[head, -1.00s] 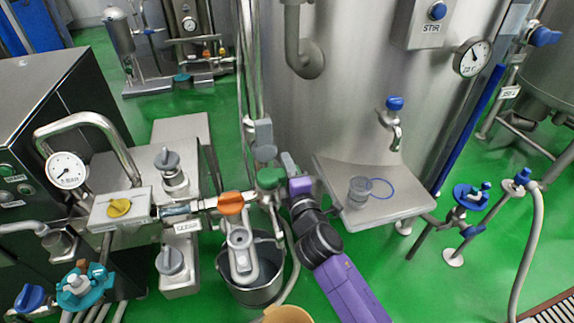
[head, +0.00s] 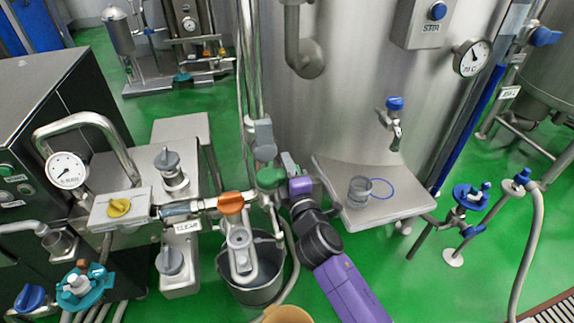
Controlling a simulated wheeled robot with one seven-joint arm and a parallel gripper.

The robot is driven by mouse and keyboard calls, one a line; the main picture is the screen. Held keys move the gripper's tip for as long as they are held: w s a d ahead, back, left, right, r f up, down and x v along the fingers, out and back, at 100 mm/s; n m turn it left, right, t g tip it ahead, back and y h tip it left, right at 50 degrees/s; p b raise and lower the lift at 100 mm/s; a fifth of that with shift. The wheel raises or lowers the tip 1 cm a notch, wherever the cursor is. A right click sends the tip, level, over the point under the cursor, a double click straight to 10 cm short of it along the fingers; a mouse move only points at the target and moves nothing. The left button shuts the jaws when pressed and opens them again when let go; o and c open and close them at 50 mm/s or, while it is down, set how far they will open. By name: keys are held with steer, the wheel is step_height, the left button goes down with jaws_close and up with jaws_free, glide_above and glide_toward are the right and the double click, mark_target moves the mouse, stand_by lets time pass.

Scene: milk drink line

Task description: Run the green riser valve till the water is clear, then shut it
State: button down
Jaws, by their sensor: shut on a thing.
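The green riser valve (head: 270,178) sits on the upright pipe left of the big steel tank. My gripper (head: 281,177) reaches it from the right and is shut on its green handle, partly hiding that side. An orange valve handle (head: 231,203) is on the horizontal pipe to the left. A short clear-looking pipe section (head: 180,209) lies left of that, above a label reading CLEAR (head: 187,227). A steel bucket (head: 278,289) stands on the floor under a bent spout (head: 240,262). I cannot make out flowing water or its colour.
A small steel shelf (head: 395,205) holds a clear cup (head: 359,190) and a blue ring, right of my arm. A tan round thing (head: 287,315) shows at the bottom edge. Blue-handled valves (head: 472,197) stand farther right. Green floor between is open.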

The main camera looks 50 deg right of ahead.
steer(key=shift+a+f+h+b, duration=0.1)
steer(key=shift+f+h+b, duration=0.2)
steer(key=shift+b, duration=0.35)
steer(key=m+g+h+b, duration=0.1)
steer(key=b, duration=0.1)
steer(key=s+m+g+h+b, duration=0.1)
steer(key=b, duration=0.1)
steer(key=shift+a+f, duration=0.1)
steer(key=shift+a, duration=0.05)
steer(key=shift+s+a+m+g+h+b, duration=0.1)
steer(key=shift+s+m+g+h+b, duration=0.15)
steer(key=shift+m+g+h+b, duration=0.3)
steer(key=shift+s+a+m+g+h+b, duration=0.1)
steer(key=shift+s+m+g+h+b, duration=0.1)
steer(key=shift+m+g+h+b, duration=0.3)
steer(key=shift+s+a+r+m+g+h+b, duration=0.15)
steer(key=shift+s+m+g+h+b, duration=0.25)
steer(key=shift+g, duration=0.3)
steer(key=shift+s+a+r+m+g+h+b, duration=0.1)
steer(key=shift+s+m+g+h+b, duration=0.15)
steer(key=shift+m+g, duration=0.3)
steer(key=shift+g, duration=0.3)
steer(key=c, duration=1.3)
jaws_free()
steer(key=shift+r, duration=0.1)
